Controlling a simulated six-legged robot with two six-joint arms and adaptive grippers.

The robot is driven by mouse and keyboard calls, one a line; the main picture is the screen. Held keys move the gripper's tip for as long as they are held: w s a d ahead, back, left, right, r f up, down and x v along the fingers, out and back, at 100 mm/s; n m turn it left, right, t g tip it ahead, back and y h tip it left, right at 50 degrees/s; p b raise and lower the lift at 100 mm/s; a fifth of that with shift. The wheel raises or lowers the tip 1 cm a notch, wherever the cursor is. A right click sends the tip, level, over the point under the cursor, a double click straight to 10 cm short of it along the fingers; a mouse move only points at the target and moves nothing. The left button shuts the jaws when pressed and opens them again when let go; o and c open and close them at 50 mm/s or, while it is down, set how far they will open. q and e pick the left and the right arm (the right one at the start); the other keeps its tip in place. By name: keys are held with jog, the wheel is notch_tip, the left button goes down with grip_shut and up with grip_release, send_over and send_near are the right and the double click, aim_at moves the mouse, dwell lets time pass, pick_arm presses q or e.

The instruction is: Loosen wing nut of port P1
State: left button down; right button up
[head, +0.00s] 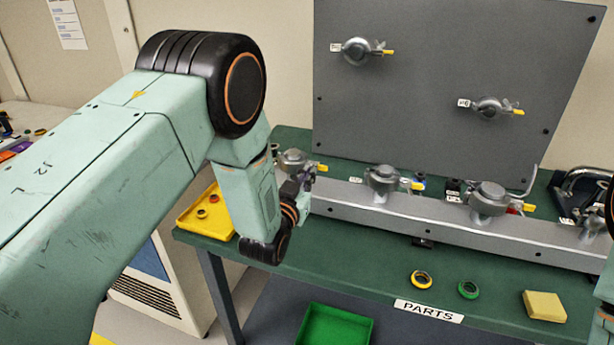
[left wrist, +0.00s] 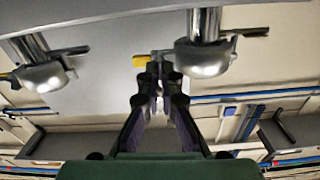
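A row of grey clamped ports stands on the rail. The leftmost port (head: 293,160) has a yellow-ended bolt (head: 320,168) on its right side. Its label is too small to read, so I cannot confirm that it is P1. My left gripper (head: 309,176) is at this bolt. In the left wrist view my fingertips (left wrist: 160,72) are drawn close together on the small grey wing nut (left wrist: 159,57), beside the yellow bolt end (left wrist: 139,61) and the round clamp (left wrist: 203,58). The tips largely hide the nut. My right gripper is out of view.
Further ports (head: 382,180) line the rail (head: 440,220); two more are on the upright grey panel (head: 430,85). A yellow tray (head: 190,222), loose rings (head: 421,280) and a yellow block (head: 544,306) are on the green bench. A green bin (head: 335,328) is below.

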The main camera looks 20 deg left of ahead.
pick_arm(q)
jog(key=c, duration=1.6)
grip_release()
jog(key=shift+o, duration=0.2)
jog(key=s, duration=1.2)
jog(key=shift+a, duration=0.25)
